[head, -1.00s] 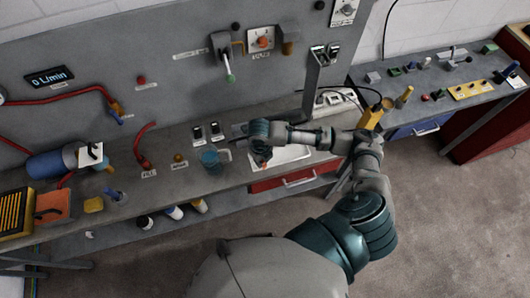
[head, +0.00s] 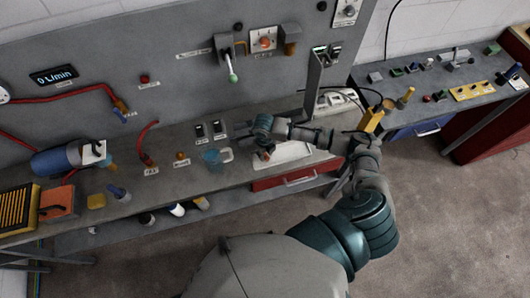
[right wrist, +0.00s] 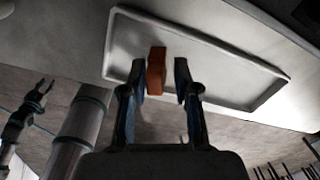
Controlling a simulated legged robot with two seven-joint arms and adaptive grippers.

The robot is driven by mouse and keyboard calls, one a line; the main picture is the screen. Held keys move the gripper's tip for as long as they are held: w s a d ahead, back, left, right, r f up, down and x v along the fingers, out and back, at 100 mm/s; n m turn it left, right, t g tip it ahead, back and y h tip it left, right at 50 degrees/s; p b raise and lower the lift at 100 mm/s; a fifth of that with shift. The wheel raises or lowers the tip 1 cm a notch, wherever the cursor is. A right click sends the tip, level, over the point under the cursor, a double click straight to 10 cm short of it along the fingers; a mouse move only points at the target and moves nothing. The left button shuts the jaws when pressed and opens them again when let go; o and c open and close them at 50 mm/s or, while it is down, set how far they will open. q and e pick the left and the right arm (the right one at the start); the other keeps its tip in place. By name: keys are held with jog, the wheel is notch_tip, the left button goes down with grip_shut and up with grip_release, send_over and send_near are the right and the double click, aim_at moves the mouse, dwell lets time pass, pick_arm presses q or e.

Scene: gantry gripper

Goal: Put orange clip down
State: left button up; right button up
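The orange clip (right wrist: 156,71) stands out against the white tray (right wrist: 215,62) in the right wrist view. It lies between the fingers of my right gripper (right wrist: 157,82), close to the left finger and with a clear gap to the right one. The fingers are spread. In the head view my right gripper (head: 250,136) is over the left end of the tray (head: 290,153), and a bit of the clip (head: 267,152) shows below it. My left gripper (right wrist: 44,87) seems to show small and dark at the left edge of the wrist view; its opening is unclear.
A blue clear mug (head: 212,158) stands just left of the tray. Two black-and-white switches (head: 209,130) sit behind it. A grey upright post (head: 318,85) rises behind the tray. A red drawer (head: 295,178) is under the bench's front edge.

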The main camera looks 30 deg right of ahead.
jog(key=shift+d, duration=0.25)
jog(key=shift+d, duration=0.1)
jog(key=shift+r, duration=0.35)
notch_tip(320, 180, up, 11)
jog(key=b, duration=0.1)
jog(key=shift+a+r, duration=0.2)
jog(key=shift+a, duration=0.15)
jog(key=shift+d, duration=0.1)
